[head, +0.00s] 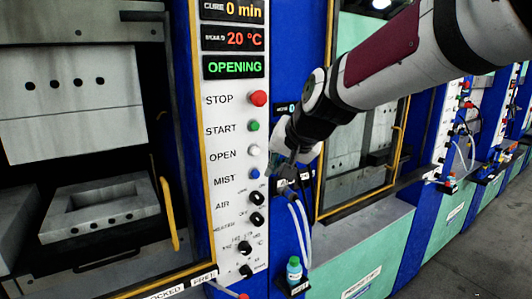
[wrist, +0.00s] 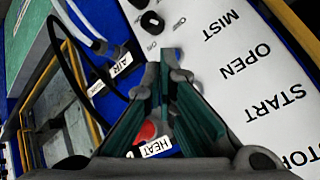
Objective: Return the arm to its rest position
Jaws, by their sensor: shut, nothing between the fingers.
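My arm (head: 385,58) reaches in from the upper right of the head view. It ends beside the white control panel (head: 224,135) of the near press. My gripper (head: 284,163) is small and partly dark there, near the MIST button (head: 255,174); I cannot tell whether it touches anything. In the wrist view its green fingers (wrist: 167,58) meet at the tips, shut and empty. The panel also shows there, upside down, with a black knob (wrist: 152,22) beyond the tips. A red round part (wrist: 146,132) shows behind the fingers.
The near press stands open at left, with a mould block (head: 100,207) inside and a yellow handle (head: 170,215) at its edge. Its display (head: 233,67) reads OPENING. White hoses (head: 300,225) and a bottle (head: 294,268) are below my gripper. More presses line the right; grey floor (head: 480,250) is clear.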

